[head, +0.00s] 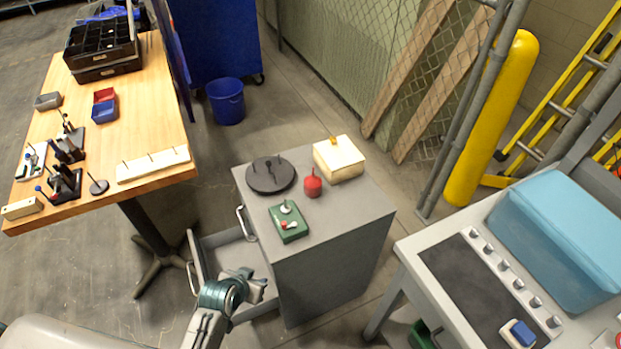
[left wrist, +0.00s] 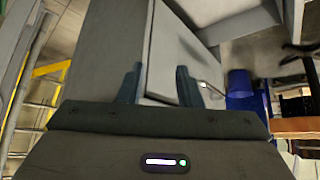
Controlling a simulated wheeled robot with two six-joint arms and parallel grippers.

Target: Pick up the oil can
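The oil can appears to be the small red can (head: 313,186) with a short thin top. It stands upright on the grey cabinet (head: 335,225), near the middle of its top. My left gripper (head: 262,284) is low at the cabinet's front, beside its open drawer (head: 218,243), below and to the left of the can. In the left wrist view its two fingers (left wrist: 158,88) are apart with nothing seen between them. The can is not visible in that view. My right gripper is not in view.
Around the can are a dark round plate with pegs (head: 270,176), a cream box (head: 339,159) and a green box with a red knob (head: 288,222). A wooden workbench (head: 150,110) stands left. A grey bench with a blue-topped case (head: 560,240) stands right.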

